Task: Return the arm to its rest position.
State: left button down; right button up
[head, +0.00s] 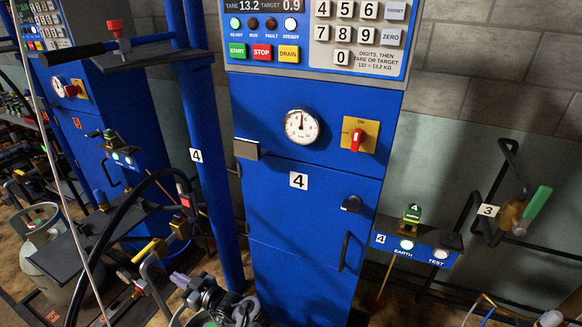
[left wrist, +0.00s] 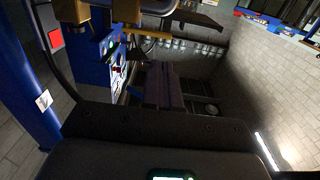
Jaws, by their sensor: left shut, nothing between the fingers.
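My left gripper (head: 180,280) shows low in the head view, in front of and left of the foot of the blue cabinet. Its arm comes up from the bottom edge. In the left wrist view its two dark purple-grey fingers (left wrist: 165,86) lie together, with nothing held between them. The gripper appears clear of the cabinet. My right gripper is in neither view.
The blue scale cabinet 4 (head: 310,220) carries a dial (head: 301,126), a red-handled switch (head: 358,138) and a keypad panel. A blue post (head: 205,160) stands left of it. A gas cylinder (head: 55,250) and black hose (head: 120,210) are at left. An earth/test box (head: 416,246) is at right.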

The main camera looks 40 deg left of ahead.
pick_arm(q)
jog(key=s+a+r+m+t+y+p, duration=0.2)
jog(key=s+r+m+t+p, duration=0.3)
jog(key=r+m+t+p, duration=0.15)
jog(key=w+d+r+m+t+h+p, duration=0.2)
jog(key=w+d+m+t+h+p, duration=0.2)
jog(key=w+d+m+t+h, duration=0.25)
jog(key=d+m+t+h+p, duration=0.15)
jog(key=d+m+h, duration=0.6)
jog(key=d, duration=1.35)
jog(key=s+d+r+m+g+h, duration=0.1)
jog(key=s+d+m+g+h, duration=0.1)
jog(key=s+d+g+h, duration=0.65)
notch_tip(320, 180, up, 38)
jog(key=d+t+y+p, duration=0.2)
jog(key=d+y+p, duration=0.1)
jog(key=p, duration=3.5)
notch_tip(320, 180, down, 73)
jog(key=b, duration=7.3)
jog(key=shift+s+a+f, duration=0.2)
jog(key=shift+s+a, duration=0.05)
jog(key=shift+s, duration=0.1)
